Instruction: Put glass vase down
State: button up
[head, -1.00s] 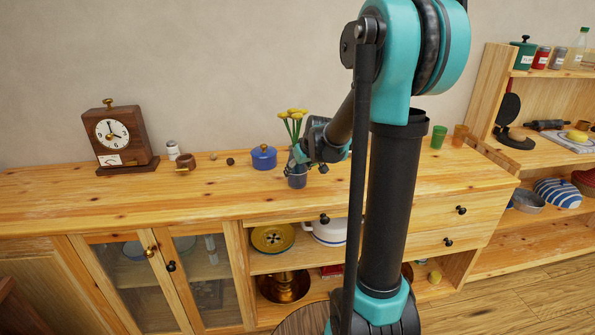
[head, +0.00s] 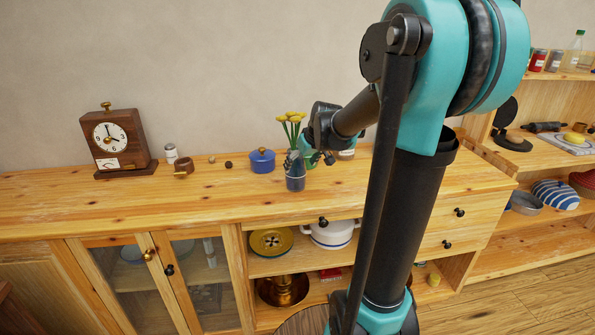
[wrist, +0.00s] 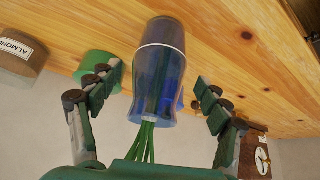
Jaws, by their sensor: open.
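The blue glass vase (head: 295,178) stands upright on the wooden sideboard top near its front edge, with yellow flowers (head: 291,117) in it. My gripper (head: 318,158) is just behind and to the right of the vase in the head view. In the wrist view the vase (wrist: 158,75) lies between the two spread fingers of my gripper (wrist: 160,92), with a visible gap on each side. The gripper is open and holds nothing. The green stems (wrist: 145,143) show below the vase in the wrist view.
A blue lidded pot (head: 262,160) stands left of the vase. Further left are a brown mug (head: 183,167), a shaker and a wooden clock (head: 117,142). A green object (wrist: 97,68) and a labelled jar (wrist: 18,58) are close to one finger. The sideboard front left is clear.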

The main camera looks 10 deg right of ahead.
jog(key=v, duration=0.5)
jog(key=shift+s, duration=0.1)
jog(key=s+d+f+m+g+h, duration=0.1)
jog(key=s+f+m, duration=0.1)
jog(key=s+f, duration=0.7)
jog(key=s+d+f+m+g+h, duration=0.1)
jog(key=s+f+m, duration=0.1)
jog(key=s+f, duration=0.7)
jog(key=s, duration=0.6)
jog(key=shift+s, duration=0.2)
jog(key=shift+c, duration=0.5)
